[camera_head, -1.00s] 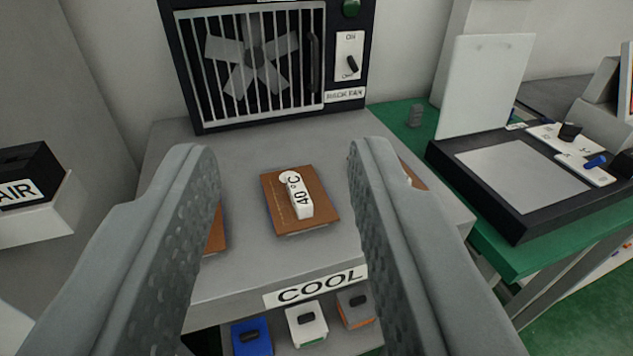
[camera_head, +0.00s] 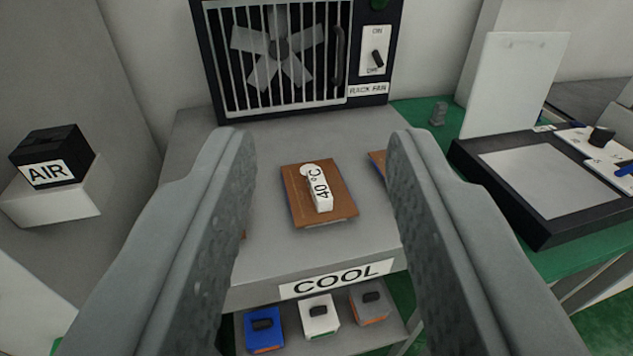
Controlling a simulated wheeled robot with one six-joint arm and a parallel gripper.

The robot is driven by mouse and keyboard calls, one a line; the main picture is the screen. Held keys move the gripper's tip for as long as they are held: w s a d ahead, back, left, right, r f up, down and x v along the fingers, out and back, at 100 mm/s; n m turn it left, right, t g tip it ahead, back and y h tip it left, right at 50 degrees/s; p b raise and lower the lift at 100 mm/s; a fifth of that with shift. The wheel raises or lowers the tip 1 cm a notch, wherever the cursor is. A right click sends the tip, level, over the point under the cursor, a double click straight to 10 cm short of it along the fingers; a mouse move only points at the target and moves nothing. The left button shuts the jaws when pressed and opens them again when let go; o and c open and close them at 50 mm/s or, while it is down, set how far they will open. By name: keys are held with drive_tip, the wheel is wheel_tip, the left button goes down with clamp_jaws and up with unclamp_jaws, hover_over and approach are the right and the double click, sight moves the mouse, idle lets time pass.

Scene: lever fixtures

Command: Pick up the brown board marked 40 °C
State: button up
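The brown board marked 40 °C (camera_head: 338,205) lies flat on the grey table, near the middle of the view. A white handle (camera_head: 318,187) with the 40 °C mark stands on it. My gripper (camera_head: 318,150) is open, with one finger to the left and one to the right of the board in the picture. Nothing is between the fingers in their grip, and I see no contact with the board. A second brown board (camera_head: 378,163) is partly hidden behind the right finger. A small brown edge shows beside the left finger.
The caged rack fan (camera_head: 290,55) stands at the back of the grey table (camera_head: 265,262). Blue (camera_head: 264,333), white (camera_head: 319,317) and grey blocks (camera_head: 371,305) sit on a shelf under the COOL label (camera_head: 337,279). A black AIR box (camera_head: 50,158) is at left, a black-framed device (camera_head: 545,180) at right.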

drive_tip(key=o, duration=0.6)
drive_tip(key=shift+w, duration=0.15)
drive_tip(key=o, duration=0.8)
drive_tip(key=w+g, duration=0.2)
drive_tip(key=w, duration=0.2)
drive_tip(key=shift+w+r, duration=0.1)
drive_tip(key=shift+w, duration=0.1)
drive_tip(key=n+g, duration=0.3)
drive_tip(key=g, duration=1.2)
hover_over(317, 178)
wheel_tip(317, 178, down, 5)
wheel_tip(317, 178, down, 17)
drive_tip(key=shift+f, duration=0.1)
